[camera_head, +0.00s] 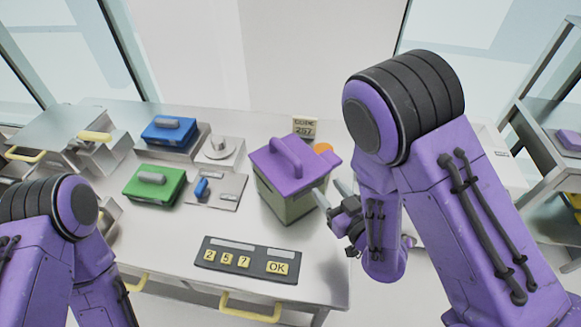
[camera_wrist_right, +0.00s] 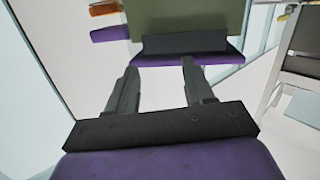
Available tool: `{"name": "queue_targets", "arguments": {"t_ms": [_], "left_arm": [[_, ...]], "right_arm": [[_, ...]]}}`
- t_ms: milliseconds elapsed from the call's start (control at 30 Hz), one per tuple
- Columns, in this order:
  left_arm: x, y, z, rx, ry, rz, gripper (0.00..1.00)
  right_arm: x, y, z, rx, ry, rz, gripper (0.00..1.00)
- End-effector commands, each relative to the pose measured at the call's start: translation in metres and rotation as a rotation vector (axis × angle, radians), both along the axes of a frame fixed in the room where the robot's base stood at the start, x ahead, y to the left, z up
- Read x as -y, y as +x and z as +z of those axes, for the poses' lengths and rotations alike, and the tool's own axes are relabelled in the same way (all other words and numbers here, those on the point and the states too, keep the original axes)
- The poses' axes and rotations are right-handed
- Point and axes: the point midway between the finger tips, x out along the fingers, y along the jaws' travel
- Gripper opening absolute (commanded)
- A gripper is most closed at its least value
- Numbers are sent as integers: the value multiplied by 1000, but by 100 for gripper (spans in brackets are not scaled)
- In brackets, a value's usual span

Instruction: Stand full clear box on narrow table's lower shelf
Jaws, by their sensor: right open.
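I see no clear box in either view. My right gripper (camera_head: 329,190) is open, with its fingertips at the right side of an olive box with a purple lid (camera_head: 287,208) on the metal table. In the right wrist view the open fingers (camera_wrist_right: 158,68) point at that olive box (camera_wrist_right: 190,18), with nothing between them. I cannot tell whether they touch it. A metal rack with shelves (camera_head: 531,142) stands at the far right, partly cut off; I cannot tell if it is the narrow table. My left arm shows at lower left, but its gripper is out of the picture.
The metal table (camera_head: 160,235) holds a blue-lidded unit (camera_head: 169,132), a green-lidded unit (camera_head: 153,187), a round dial (camera_head: 219,149), a keypad (camera_head: 247,260) and a code sign (camera_head: 305,127). A yellow handle (camera_head: 249,308) sticks out at its front.

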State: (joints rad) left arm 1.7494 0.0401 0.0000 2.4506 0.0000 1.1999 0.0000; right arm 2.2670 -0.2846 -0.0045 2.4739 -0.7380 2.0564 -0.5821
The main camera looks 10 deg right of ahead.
Motion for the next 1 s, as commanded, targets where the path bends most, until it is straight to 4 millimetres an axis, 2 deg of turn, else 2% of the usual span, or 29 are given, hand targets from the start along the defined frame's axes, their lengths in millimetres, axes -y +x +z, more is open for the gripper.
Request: {"name": "queue_targets", "arguments": {"t_ms": [33, 133, 400, 567, 667, 833, 1000], "left_arm": [[0, 0, 6, 0, 0, 0, 53], [0, 0, 4, 1, 1, 0, 53], [0, 1, -57, 1, 0, 0, 53], [0, 1, -76, 1, 0, 0, 53], [0, 1, -76, 1, 0, 0, 53], [0, 1, -55, 1, 0, 0, 53], [0, 1, -49, 1, 0, 0, 53]], "right_arm": [[-17, 1, 26, 48, 36, 60, 52], [-38, -1, 48, 99, 89, 140, 52], [-53, 23, 43, 117, 104, 161, 52], [-62, 42, 46, 112, 104, 163, 52], [-64, 48, 51, 108, 103, 163, 52], [-70, 76, 53, 103, 105, 161, 52], [-79, 96, 49, 104, 104, 161, 52]]}}
